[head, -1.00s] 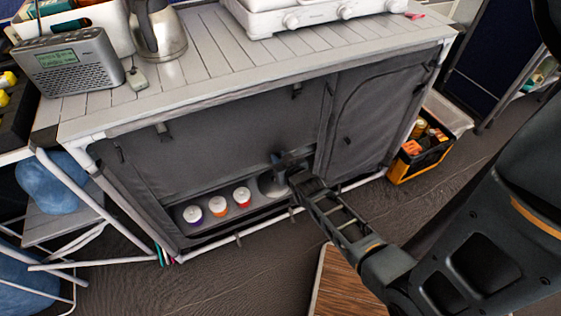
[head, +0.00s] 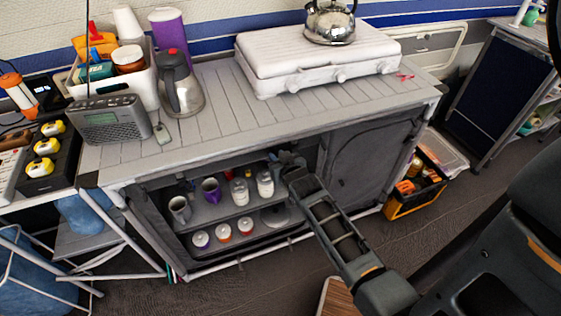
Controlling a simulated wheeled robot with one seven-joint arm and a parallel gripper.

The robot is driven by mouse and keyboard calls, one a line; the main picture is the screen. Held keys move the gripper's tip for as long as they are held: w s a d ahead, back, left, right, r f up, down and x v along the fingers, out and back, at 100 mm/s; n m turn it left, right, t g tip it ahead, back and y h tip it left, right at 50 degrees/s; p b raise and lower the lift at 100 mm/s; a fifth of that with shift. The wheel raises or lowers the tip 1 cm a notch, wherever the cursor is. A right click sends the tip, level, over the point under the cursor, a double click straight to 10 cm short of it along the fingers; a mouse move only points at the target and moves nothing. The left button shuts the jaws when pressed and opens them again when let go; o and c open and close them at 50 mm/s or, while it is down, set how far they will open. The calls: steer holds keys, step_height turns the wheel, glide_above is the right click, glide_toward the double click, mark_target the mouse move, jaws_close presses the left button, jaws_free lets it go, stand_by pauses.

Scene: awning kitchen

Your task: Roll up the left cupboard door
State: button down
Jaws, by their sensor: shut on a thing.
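The left cupboard door (head: 240,159) is a grey fabric flap, gathered high under the counter's front edge, so the left opening shows its inside. My gripper (head: 283,160) is at the upper right of that opening, shut on the door's lower edge; the fingertips are small and dark here. Inside, the upper shelf (head: 222,211) holds mugs and white jars. Several small lidded jars (head: 223,232) and a plate stand on the bottom level. The right cupboard door (head: 366,158) hangs closed.
The counter (head: 225,100) above carries a radio (head: 111,120), a steel jug (head: 179,88) and a white stove (head: 318,55) with a kettle (head: 331,20). An orange-and-black crate (head: 416,190) stands on the floor at the right. Floor in front is mostly clear.

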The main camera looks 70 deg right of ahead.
steer(key=shift+r, duration=0.35)
steer(key=c, duration=1)
jaws_free()
steer(key=shift+o, duration=0.2)
steer(key=shift+f, duration=0.1)
steer(key=shift+a, duration=0.1)
steer(key=shift+s+a, duration=0.25)
steer(key=v, duration=0.7)
steer(key=shift+r, duration=0.25)
steer(key=shift+d, duration=0.1)
